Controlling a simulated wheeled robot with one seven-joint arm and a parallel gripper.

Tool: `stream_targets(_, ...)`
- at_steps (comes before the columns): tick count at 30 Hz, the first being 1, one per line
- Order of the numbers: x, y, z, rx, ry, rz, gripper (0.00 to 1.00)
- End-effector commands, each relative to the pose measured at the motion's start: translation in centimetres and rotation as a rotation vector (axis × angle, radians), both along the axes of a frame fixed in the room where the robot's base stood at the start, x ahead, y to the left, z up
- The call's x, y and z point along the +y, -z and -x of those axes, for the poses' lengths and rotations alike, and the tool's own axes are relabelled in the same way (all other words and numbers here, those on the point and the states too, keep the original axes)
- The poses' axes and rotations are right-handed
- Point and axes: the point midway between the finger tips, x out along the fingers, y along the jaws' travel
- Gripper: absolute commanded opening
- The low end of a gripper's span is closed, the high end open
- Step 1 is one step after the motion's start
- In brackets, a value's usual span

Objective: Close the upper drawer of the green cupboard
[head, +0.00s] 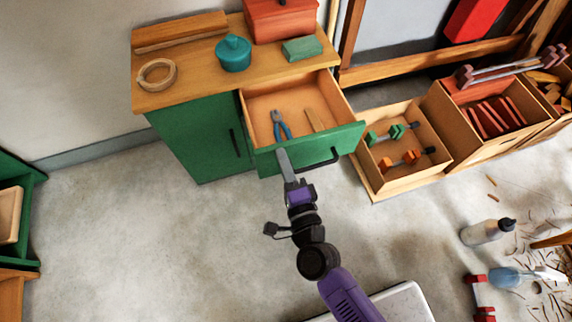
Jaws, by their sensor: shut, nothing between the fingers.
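The green cupboard (190,138) stands against the wall with a wooden top. Its upper drawer (345,136) is pulled out, with a green front and a dark bar handle (322,161). Blue-handled pliers (281,126) and a small wooden piece (314,119) lie inside the drawer. My gripper (283,154) is shut and empty. Its tip is at the left part of the drawer front, left of the handle. I cannot tell whether it touches the front.
A teal lidded pot (233,54), a wooden ring (157,74), a red box (281,20) and a green block (301,49) sit on the cupboard top. A bottle (482,233) lies on the floor.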

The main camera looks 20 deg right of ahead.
Motion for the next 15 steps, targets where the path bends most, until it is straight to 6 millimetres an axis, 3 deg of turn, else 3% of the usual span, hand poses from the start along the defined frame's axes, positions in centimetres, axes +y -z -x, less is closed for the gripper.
stream_targets(10, 0.0, 0.0, -0.1, 0.0, 0.0, 0.0, 0.0)
stream_targets(15, -0.1, -0.2, -1.5, -0.002, 0.002, 0.001, 0.0)
